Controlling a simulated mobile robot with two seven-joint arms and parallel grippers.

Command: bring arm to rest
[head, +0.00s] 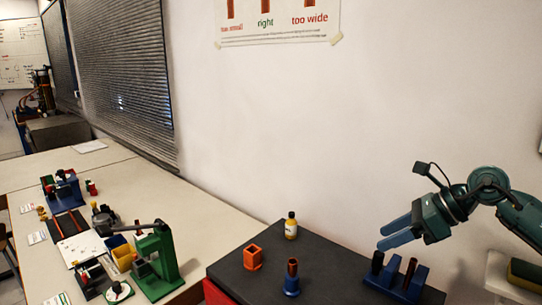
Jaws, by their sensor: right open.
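My right gripper (381,239) is at the right of the head view, at the end of my green arm. Its two blue fingers point left and are apart, with nothing seen between them. It is in the air above the right part of the dark bench top (325,275). Below it stands a blue block with dark upright pegs (410,283). The gripper appears clear of the block, though the exact gap is hard to tell. My left gripper is not in view.
On the dark top stand an orange open box (252,257), a blue stand with a dark brown upright piece (292,280) and a yellow-labelled bottle (291,226). A green lever press (156,263) and other tools crowd the pale table (205,225) at left. A wall rises behind.

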